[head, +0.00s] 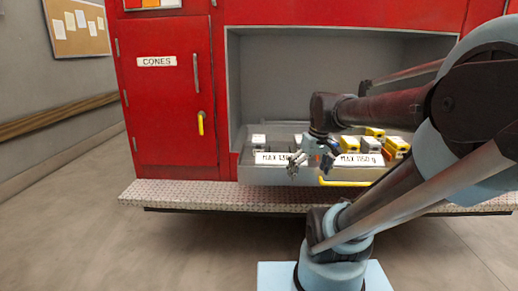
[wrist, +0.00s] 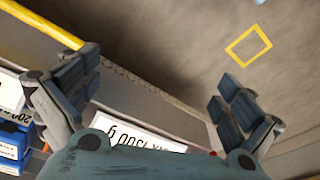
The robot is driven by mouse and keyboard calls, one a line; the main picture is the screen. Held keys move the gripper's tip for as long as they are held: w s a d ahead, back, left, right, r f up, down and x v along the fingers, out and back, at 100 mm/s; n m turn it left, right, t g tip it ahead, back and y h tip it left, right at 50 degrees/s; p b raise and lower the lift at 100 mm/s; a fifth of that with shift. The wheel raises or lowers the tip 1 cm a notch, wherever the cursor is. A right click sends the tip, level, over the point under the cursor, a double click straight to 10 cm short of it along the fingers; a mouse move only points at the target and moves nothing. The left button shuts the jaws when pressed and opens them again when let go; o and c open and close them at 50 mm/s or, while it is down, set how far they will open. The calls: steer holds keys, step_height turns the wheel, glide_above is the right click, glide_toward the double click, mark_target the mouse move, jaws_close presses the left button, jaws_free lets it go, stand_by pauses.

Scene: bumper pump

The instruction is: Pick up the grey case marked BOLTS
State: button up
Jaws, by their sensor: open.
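Several small cases stand in the open tray (head: 246,172) of the red truck; some have grey sides, such as one at the tray's right part (head: 369,146). No BOLTS lettering is readable, so I cannot tell which is the named case. My gripper (head: 305,163) is at the tray's front, over the gap between the two white weight labels, and hides part of the tray. In the wrist view my gripper (wrist: 155,100) is open with nothing between its fingers. A blue case (wrist: 12,143) with a white label shows at the lower left there.
Yellow-topped cases (head: 396,146) fill the tray's right side. A yellow handle (head: 345,183) crosses the tray front above a metal tread step (head: 190,194). The red CONES door (head: 170,100) is shut. A yellow square outline (wrist: 248,45) marks the floor.

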steer(key=w+a+r+n+y, duration=0.1)
steer(key=w+a+r+n, duration=0.15)
steer(key=w+r, duration=0.35)
steer(key=w+a+r+n+y, duration=0.1)
steer(key=w+a+r+n, duration=0.2)
steer(key=w, duration=0.4)
steer(key=n+g+y, duration=0.1)
steer(key=n, duration=0.7)
glide_toward(262, 138)
steer(key=shift+m, duration=0.25)
steer(key=x, duration=0.7)
steer(key=shift+f, duration=0.4)
steer(key=shift+s+x, duration=0.2)
steer(key=shift+x, duration=1.35)
steer(key=shift+s+x, duration=0.2)
steer(key=shift+x, duration=1.3)
steer(key=shift+a, duration=0.1)
steer(key=shift+y, duration=0.3)
steer(key=c, duration=1.5)
